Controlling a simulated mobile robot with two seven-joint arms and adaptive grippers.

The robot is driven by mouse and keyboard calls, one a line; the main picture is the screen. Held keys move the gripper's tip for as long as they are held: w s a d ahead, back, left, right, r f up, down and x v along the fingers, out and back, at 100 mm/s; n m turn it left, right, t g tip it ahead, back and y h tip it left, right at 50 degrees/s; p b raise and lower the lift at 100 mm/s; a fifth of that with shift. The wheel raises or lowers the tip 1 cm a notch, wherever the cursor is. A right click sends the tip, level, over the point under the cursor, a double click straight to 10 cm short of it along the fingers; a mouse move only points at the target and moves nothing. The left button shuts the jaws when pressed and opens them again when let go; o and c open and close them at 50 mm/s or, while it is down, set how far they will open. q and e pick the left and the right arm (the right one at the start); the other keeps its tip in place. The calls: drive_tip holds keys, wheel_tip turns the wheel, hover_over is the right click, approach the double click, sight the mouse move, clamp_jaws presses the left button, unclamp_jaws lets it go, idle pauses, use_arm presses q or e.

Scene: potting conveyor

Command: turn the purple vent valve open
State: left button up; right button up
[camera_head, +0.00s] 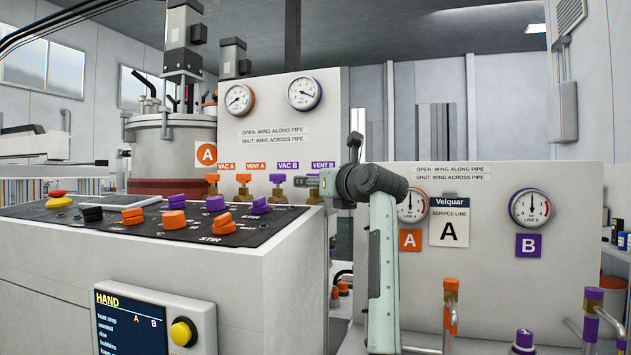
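The purple VENT B label (323,165) is on the white panel, at the right end of a row of small valves. The brass valve (305,181) under it is partly hidden by my gripper, and its wing's direction cannot be made out. My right gripper (327,184) reaches in from the right at this valve, with my arm rising from the bottom of the view. Its fingers are too small and covered to tell whether they are open, shut or touching the wing. My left gripper is not in view.
The purple VAC B valve (277,180) is close on the left, with the orange VENT A valve (243,180) and VAC A valve (212,181) beyond. A control console (250,262) with orange, purple and black knobs stands in front. A second gauge panel (570,195) stands right.

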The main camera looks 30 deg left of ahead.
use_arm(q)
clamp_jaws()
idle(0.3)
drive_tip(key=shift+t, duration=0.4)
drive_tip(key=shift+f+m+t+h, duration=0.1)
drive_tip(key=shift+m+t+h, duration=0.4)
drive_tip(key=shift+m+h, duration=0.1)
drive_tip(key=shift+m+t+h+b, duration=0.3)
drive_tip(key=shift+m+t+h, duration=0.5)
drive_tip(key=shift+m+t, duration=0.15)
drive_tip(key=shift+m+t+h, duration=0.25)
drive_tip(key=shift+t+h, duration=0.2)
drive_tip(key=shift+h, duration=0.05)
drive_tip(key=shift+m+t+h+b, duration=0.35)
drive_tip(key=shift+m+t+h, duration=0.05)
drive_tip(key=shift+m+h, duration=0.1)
use_arm(e)
drive_tip(key=shift+d+v, duration=0.1)
drive_tip(key=shift+v, duration=0.65)
drive_tip(key=shift+d+v, duration=0.15)
drive_tip(key=shift+v, duration=0.55)
drive_tip(key=shift+r, duration=0.1)
